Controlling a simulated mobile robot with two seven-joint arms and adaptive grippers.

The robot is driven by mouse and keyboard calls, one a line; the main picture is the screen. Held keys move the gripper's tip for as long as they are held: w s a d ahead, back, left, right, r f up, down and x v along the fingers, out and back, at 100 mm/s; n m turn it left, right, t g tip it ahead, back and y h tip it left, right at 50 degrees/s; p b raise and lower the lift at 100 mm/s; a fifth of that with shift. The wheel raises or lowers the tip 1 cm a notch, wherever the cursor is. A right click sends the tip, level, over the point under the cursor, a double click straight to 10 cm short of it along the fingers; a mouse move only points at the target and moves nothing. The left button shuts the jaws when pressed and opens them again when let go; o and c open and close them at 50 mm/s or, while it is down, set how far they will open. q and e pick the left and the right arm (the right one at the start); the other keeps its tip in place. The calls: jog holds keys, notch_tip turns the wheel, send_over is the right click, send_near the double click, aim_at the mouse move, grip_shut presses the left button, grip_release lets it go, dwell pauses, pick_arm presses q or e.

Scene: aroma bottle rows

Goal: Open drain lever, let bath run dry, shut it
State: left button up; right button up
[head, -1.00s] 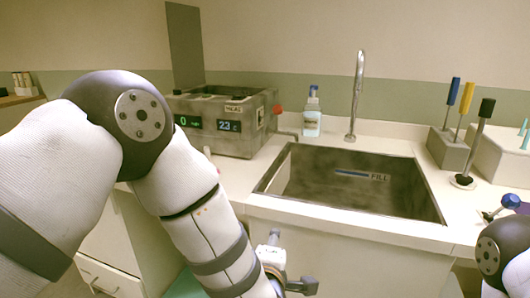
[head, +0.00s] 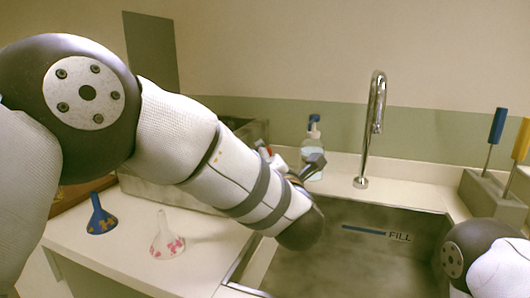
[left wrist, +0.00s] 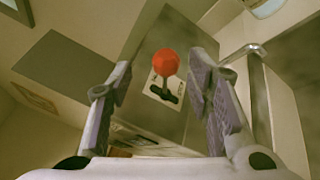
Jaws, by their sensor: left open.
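The drain lever has a red ball knob (left wrist: 165,62) on a dark stem over a pale plate with a black slot, on the side of the grey metal bath (left wrist: 150,30). In the left wrist view my left gripper (left wrist: 160,75) is open, with the knob seen between its two fingers; contact cannot be told. In the head view my left gripper (head: 295,168) is partly hidden behind my forearm, next to the bath (head: 160,195), which my arm mostly covers. The water inside does not show. My right gripper is out of view; only part of that arm shows.
A sink (head: 400,218) marked FILL lies to the right, with a tall tap (head: 373,120) behind it. A pump bottle (head: 313,150) stands near the gripper. A blue funnel (head: 100,215) and a clear funnel (head: 166,240) stand on the left counter. A tool block (head: 492,205) is at right.

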pick_arm(q)
jog(key=w, duration=0.1)
jog(key=w+f, duration=0.1)
jog(key=w, duration=0.1)
jog(key=w+a, duration=0.1)
jog(key=w, duration=0.1)
jog(key=shift+f+b, duration=0.15)
jog(key=shift+b, duration=0.25)
jog(key=shift+w+r, duration=0.25)
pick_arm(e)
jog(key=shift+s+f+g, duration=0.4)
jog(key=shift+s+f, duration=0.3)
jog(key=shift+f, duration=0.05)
pick_arm(q)
jog(key=shift+c, duration=0.2)
grip_shut()
